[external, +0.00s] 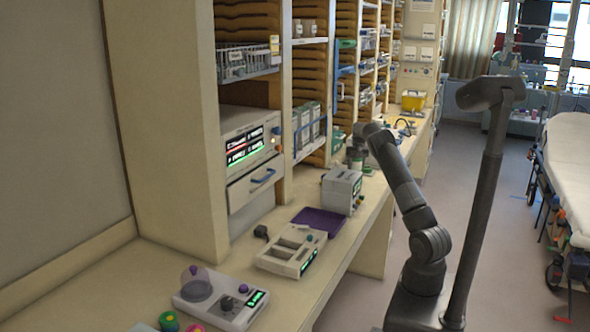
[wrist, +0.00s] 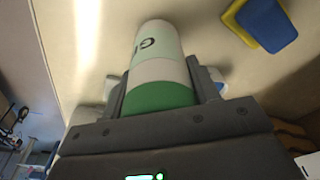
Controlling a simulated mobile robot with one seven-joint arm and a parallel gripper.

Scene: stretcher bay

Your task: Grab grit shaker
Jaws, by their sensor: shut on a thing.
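The grit shaker (wrist: 158,50) is a cylinder with a white upper part, a pale grey middle band and a green end; part of its lettering shows, starting with a G. In the wrist view my gripper (wrist: 160,85) is shut on it, one dark finger on each side. In the external view my gripper (external: 357,158) is small, over the far part of the counter behind the grey-white box device. The shaker cannot be made out clearly there. Whether it touches the counter cannot be told.
A grey-white box device (external: 342,190), a purple mat (external: 319,221) and a beige device (external: 291,250) stand on the counter nearer the camera. Shelves rise along the left. A yellow bin (external: 413,101) stands farther back. A blue and yellow object (wrist: 262,22) lies near the shaker.

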